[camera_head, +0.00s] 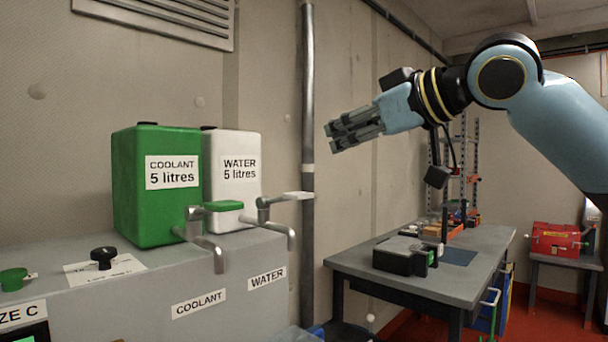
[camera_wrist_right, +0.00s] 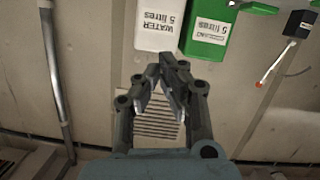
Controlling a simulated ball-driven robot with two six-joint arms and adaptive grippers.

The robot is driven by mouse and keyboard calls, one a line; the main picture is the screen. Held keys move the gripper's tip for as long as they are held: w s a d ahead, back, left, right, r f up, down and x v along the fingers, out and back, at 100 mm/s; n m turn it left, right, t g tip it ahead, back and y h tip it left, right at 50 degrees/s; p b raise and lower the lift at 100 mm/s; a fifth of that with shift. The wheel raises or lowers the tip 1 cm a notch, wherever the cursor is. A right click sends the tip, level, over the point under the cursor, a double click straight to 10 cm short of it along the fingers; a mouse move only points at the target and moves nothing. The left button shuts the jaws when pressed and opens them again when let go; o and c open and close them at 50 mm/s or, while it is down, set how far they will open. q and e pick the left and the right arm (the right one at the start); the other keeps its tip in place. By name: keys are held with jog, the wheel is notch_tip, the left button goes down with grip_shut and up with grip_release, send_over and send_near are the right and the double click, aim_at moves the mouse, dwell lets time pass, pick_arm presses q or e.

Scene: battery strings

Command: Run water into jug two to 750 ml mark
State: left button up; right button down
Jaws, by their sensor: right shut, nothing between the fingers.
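The white water container (camera_head: 236,190), marked "WATER 5 litres", stands on a grey cabinet beside a green coolant container (camera_head: 157,215). The water tap (camera_head: 278,216) has a pale lever and a spout bent downward; the coolant tap (camera_head: 205,230) has a green lever. My right gripper (camera_head: 328,137) is shut and empty, raised in the air above and right of the water tap, apart from it. The right wrist view shows its fingertips (camera_wrist_right: 168,62) near the white container (camera_wrist_right: 158,25) in the picture. No jug can be made out; a translucent edge (camera_head: 297,334) shows at the bottom. My left gripper is out of view.
The cabinet (camera_head: 150,300) carries a black knob (camera_head: 103,257) and a green knob (camera_head: 14,279). A vertical pipe (camera_head: 308,120) runs behind the taps. A grey workbench (camera_head: 470,290) with a black device (camera_head: 402,256) stands right; a red toolbox (camera_head: 556,239) is farther back.

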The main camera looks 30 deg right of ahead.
jog(key=w, duration=0.1)
jog(key=p, duration=0.3)
send_over(304, 194)
jog(key=shift+w+a+f, duration=0.1)
jog(key=shift+a+f, duration=0.1)
jog(key=shift+f, duration=0.4)
jog(key=shift+w+a+f, duration=0.1)
jog(key=shift+a+f, duration=0.1)
jog(key=shift+f, duration=0.4)
jog(key=f, duration=0.2)
jog(key=shift+w+d+f, duration=0.1)
jog(key=shift+d+f, duration=0.15)
jog(key=shift+f, duration=0.15)
jog(key=shift+d+f+p, duration=0.3)
jog(key=shift+f, duration=0.25)
jog(key=shift+a+f, duration=0.1)
jog(key=shift+f, duration=0.05)
